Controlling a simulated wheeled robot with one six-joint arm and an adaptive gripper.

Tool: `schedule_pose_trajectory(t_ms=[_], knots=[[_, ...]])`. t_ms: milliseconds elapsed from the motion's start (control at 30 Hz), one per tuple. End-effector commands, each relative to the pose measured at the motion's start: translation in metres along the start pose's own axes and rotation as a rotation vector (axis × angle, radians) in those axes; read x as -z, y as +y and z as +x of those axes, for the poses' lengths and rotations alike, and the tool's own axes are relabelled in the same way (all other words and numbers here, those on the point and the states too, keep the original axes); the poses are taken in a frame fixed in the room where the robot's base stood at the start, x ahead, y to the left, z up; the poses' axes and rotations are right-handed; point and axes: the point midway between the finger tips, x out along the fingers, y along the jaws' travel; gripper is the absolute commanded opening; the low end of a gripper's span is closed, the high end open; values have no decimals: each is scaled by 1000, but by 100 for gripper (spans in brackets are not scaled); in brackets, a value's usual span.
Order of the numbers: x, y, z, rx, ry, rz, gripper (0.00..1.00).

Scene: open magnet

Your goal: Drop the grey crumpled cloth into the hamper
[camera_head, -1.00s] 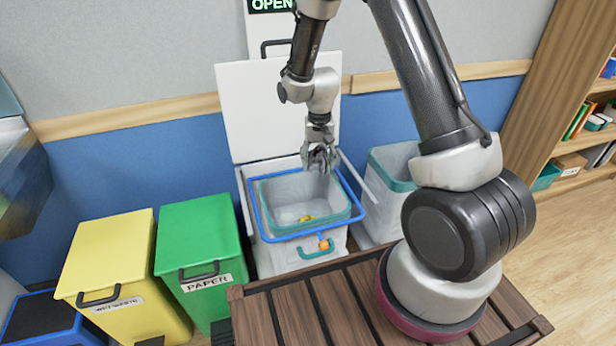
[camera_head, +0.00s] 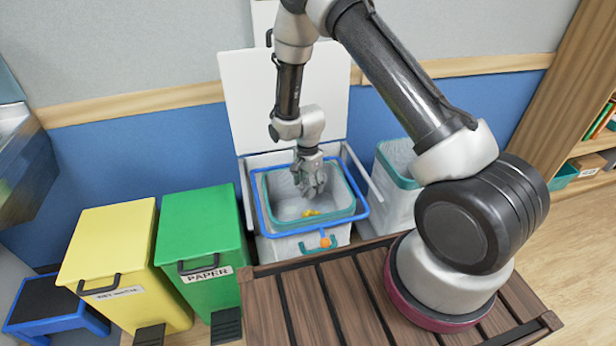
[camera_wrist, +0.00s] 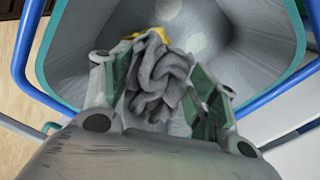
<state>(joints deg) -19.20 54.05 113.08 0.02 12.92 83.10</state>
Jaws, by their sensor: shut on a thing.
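The grey crumpled cloth (camera_wrist: 158,80) is between the fingers of my gripper (camera_wrist: 160,100) in the wrist view. My gripper is shut on it. In the head view my gripper (camera_head: 312,188) points down inside the opening of the hamper (camera_head: 345,215), and the cloth is hard to tell from the fingers there. The hamper is grey-white inside with a teal rim and a blue frame around it. Its white lid (camera_head: 284,100) stands open behind. A yellow item (camera_head: 311,213) lies at the bottom of the hamper, partly hidden behind the cloth in the wrist view.
A green bin marked PAPER (camera_head: 203,240) and a yellow bin (camera_head: 110,250) stand left of the hamper, both with lids down. Another pale bin with a teal rim (camera_head: 398,185) stands to its right. A wooden slatted top (camera_head: 300,310) is in front.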

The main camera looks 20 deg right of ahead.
Motion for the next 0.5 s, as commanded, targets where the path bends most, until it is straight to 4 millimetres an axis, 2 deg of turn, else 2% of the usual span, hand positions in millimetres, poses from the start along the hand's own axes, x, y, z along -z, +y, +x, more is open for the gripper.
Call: schedule_pose_trajectory(t_ms=[167,433,467,500], knots=[[0,0,9,1,0,-1,49],[0,0,10,1,0,-1,49],[0,0,10,1,0,-1,65],[0,0,10,1,0,-1,72]])
